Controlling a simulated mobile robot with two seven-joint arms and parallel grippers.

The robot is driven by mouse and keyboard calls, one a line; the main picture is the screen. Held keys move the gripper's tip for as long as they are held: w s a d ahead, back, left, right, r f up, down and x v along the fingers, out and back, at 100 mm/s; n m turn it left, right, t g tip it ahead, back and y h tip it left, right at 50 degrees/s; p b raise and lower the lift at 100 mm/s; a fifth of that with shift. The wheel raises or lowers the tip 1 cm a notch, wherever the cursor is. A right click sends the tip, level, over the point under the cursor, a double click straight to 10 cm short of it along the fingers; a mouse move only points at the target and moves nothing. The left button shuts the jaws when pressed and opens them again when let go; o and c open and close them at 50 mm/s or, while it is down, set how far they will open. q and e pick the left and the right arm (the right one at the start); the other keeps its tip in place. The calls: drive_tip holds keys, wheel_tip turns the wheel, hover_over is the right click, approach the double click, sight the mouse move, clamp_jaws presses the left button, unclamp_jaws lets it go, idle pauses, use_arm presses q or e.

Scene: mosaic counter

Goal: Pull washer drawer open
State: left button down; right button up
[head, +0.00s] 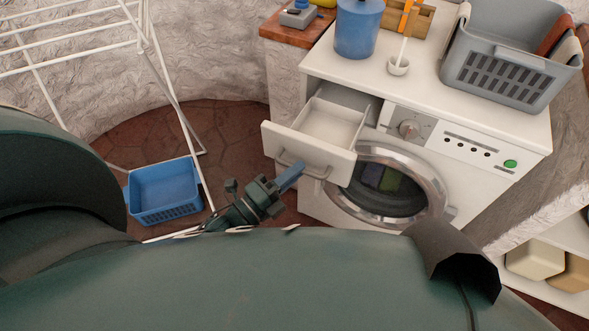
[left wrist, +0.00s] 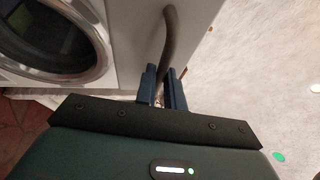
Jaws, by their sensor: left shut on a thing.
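The white washer (head: 400,85) stands at the right of the head view. Its drawer (head: 325,124) at the upper left of its front is pulled well out, and its compartment looks empty. The grey bar handle (head: 318,173) is on the drawer front; the same handle (left wrist: 169,35) curves up in the left wrist view. My left gripper (head: 290,176) reaches up from below and is shut on the handle; its blue fingers (left wrist: 162,87) lie on either side of the handle's lower end. My right gripper is not in view.
The washer's round door (head: 388,187) is shut below the drawer. On top stand a blue container (head: 358,28), a small white cup (head: 398,66) and a grey basket (head: 505,70). A blue basket (head: 165,190) is on the floor beside a white drying rack (head: 95,45).

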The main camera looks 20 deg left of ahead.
use_arm(q)
drive_tip(key=c, duration=1.5)
unclamp_jaws()
drive_tip(key=b+v, duration=0.1)
drive_tip(key=v, duration=1.2)
